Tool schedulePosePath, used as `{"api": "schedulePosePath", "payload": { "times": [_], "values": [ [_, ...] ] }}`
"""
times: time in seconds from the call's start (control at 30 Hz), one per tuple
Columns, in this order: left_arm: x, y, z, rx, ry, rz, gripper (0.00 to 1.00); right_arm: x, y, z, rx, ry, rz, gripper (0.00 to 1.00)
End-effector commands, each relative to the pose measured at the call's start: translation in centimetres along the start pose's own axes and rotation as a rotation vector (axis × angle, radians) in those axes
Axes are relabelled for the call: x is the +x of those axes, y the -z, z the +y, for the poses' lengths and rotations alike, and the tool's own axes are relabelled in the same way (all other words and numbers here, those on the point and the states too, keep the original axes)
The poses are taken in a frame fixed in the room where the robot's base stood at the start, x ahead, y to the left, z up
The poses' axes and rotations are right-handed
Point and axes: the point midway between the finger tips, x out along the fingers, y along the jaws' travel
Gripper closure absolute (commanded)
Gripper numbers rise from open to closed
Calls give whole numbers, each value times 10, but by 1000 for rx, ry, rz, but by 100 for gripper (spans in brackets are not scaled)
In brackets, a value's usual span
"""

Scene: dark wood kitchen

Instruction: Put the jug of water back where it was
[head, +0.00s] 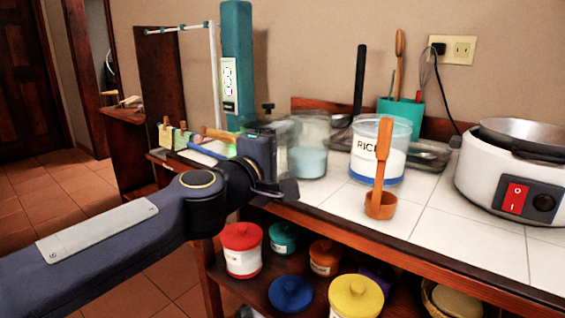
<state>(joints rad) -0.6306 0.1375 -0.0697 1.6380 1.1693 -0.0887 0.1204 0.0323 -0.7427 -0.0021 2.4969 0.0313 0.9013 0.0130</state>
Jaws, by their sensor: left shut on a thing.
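The jug of water (308,160) is a clear container with pale blue water in its lower part. It looks upright over the left part of the white tiled counter (335,185). I cannot tell whether its base touches the tiles. My left gripper (276,138) is at the jug's left side and shut on it. The gripper's own body hides the fingertips and the exact grip. My right gripper is not in view.
A clear rice container (370,172) with an orange scoop (380,203) stands right of the jug. A teal utensil holder (402,115) is behind, and a white cooker (500,180) is at right. A teal column (237,60) rises behind my gripper. Lidded jars (243,262) fill the shelf below.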

Motion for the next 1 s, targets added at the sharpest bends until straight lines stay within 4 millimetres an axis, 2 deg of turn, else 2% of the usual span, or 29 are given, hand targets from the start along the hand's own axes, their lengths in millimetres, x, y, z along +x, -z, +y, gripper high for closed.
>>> {"api": "schedulePosePath", "payload": {
  "times": [0.07, 0.23, 0.27, 0.4, 0.73, 0.87, 1.0],
  "values": [
    [-1, 0, 4, 0, -5, 0, 65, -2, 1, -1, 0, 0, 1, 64],
    [-1, 0, -1, 0, -4, 0, 65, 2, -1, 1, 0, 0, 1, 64],
    [0, 0, -3, 0, 0, 0, 17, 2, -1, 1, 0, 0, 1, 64],
    [0, 0, -2, 0, 0, 0, 0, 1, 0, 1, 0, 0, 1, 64],
    [-2, 0, 3, 0, 0, 0, 0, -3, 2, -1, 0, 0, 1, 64],
    [-22, 0, 4, -2, -1, 1, 0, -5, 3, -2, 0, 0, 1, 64],
    [-53, 1, 5, 0, -2, 1, 0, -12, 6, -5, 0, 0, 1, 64]
  ]
}}
